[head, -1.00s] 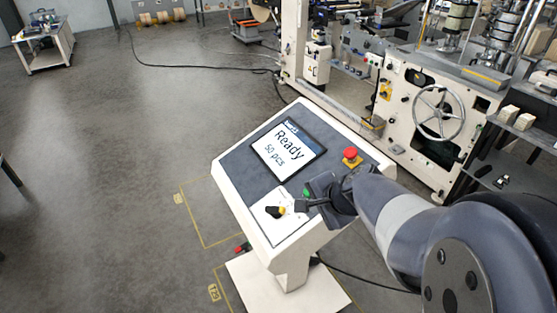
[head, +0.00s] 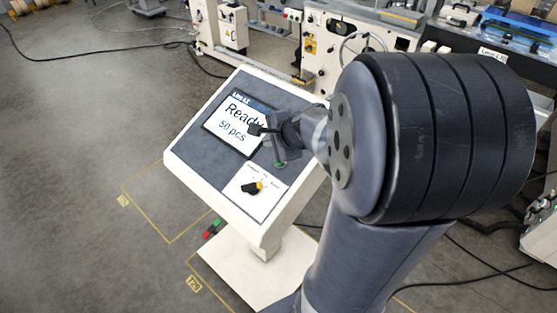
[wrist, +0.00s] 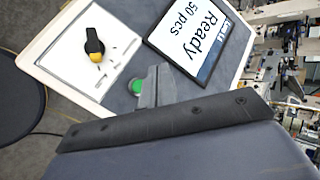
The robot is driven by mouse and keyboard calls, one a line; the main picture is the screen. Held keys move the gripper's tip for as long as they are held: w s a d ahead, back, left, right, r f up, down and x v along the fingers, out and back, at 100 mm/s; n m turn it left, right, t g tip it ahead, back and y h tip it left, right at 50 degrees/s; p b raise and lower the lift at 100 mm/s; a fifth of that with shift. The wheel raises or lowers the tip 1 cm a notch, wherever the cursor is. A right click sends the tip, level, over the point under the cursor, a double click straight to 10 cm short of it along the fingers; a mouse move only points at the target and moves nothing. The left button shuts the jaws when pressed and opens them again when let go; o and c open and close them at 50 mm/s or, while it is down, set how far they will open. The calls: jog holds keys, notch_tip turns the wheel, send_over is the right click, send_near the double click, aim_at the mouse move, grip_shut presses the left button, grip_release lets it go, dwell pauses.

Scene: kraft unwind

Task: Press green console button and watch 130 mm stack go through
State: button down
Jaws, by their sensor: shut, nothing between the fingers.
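The console (head: 190,150) has a tilted grey face with a lit screen (head: 228,128) reading "Ready" and "50 pcs". The green button (head: 280,164) is partly visible beside my gripper (head: 262,131). In the wrist view the green button (wrist: 136,86) lies just left of the shut, empty fingers (wrist: 155,82). Whether they touch it cannot be told. The yellow-and-black selector knob (head: 251,187) sits on a white panel lower on the console. The red button is hidden behind my arm. No 130 mm stack can be made out.
The cream machine (head: 312,45) stands behind the console. Cables (head: 100,52) cross the floor. Yellow lines (head: 145,215) mark the floor left of the console, and a small red-and-green object (head: 211,228) lies by its foot.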

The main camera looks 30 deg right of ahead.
jog(key=shift+w+d+f+b, duration=0.2)
jog(key=shift+d+f+b, duration=0.35)
jog(key=shift+f+b, duration=0.7)
jog(key=shift+w+d+f+b, duration=0.25)
jog(key=shift+d+f+b, duration=0.3)
jog(key=shift+f+b, duration=0.7)
jog(key=shift+w+d+f+b, duration=0.2)
jog(key=shift+d+f+b, duration=0.35)
jog(key=shift+f+b, duration=0.7)
jog(key=shift+f, duration=0.2)
jog(key=shift+d+f, duration=0.15)
jog(key=shift+f, duration=0.15)
jog(key=shift+w+d+f+b, duration=0.2)
jog(key=shift+f+b, duration=0.35)
jog(key=shift+b, duration=0.3)
jog(key=shift+s+r, duration=0.1)
jog(key=shift+r, duration=0.1)
jog(key=shift+s+a+r+p, duration=0.1)
jog(key=shift+a+r+p, duration=0.25)
jog(key=shift+r+p, duration=0.4)
